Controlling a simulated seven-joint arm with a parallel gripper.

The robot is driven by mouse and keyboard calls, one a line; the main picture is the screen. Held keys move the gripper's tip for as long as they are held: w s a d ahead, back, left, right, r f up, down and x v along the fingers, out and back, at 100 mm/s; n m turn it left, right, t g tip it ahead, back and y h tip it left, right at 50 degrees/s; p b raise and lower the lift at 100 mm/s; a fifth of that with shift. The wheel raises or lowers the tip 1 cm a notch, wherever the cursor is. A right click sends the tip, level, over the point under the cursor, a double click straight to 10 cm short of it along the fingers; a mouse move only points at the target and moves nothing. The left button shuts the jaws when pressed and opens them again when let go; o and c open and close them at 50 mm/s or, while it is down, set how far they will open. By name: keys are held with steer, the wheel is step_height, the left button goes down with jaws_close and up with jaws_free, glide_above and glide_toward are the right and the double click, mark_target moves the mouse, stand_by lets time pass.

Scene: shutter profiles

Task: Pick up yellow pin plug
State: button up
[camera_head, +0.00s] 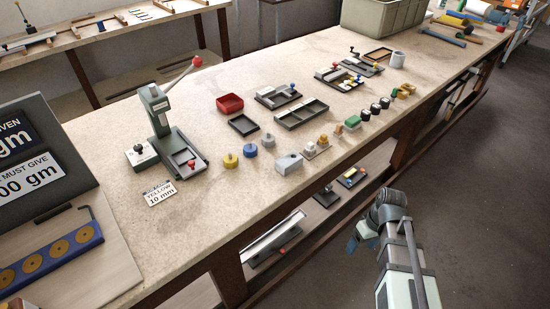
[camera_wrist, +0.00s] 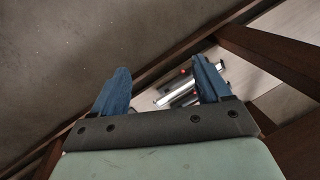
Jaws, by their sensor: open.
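A small round yellow plug (camera_head: 230,160) stands on the workbench, at the left end of a row of small parts. A dark mark shows on its top; any pin is too small to make out. A blue plug (camera_head: 250,150) and a grey plug (camera_head: 268,141) stand to its right. My gripper (camera_head: 362,237) is off the bench's front edge, to the right of the plug and well apart from it. In the wrist view my gripper (camera_wrist: 163,80) has its two blue fingers wide apart with nothing between them. The yellow plug is not in the wrist view.
A lever press (camera_head: 160,120) stands left of the plug, with a label card (camera_head: 160,193) in front. Lower-shelf items (camera_head: 275,240) lie under the bench (camera_head: 190,230). Bench front by the plug is clear.

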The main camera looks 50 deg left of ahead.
steer(key=s+a+r+n, duration=0.3)
steer(key=a+r+n, duration=0.1)
steer(key=a+r, duration=0.65)
step_height(320, 180, up, 23)
steer(key=n+t, duration=0.2)
steer(key=n, duration=0.7)
glide_above(229, 154)
steer(key=f, duration=0.7)
steer(key=shift+d, duration=0.35)
steer(key=shift+w+a+f, duration=0.1)
steer(key=shift+a+f, duration=0.1)
steer(key=shift+f, duration=1.4)
steer(key=shift+a+f, duration=0.15)
steer(key=shift+f, duration=1.45)
steer(key=c, duration=1.2)
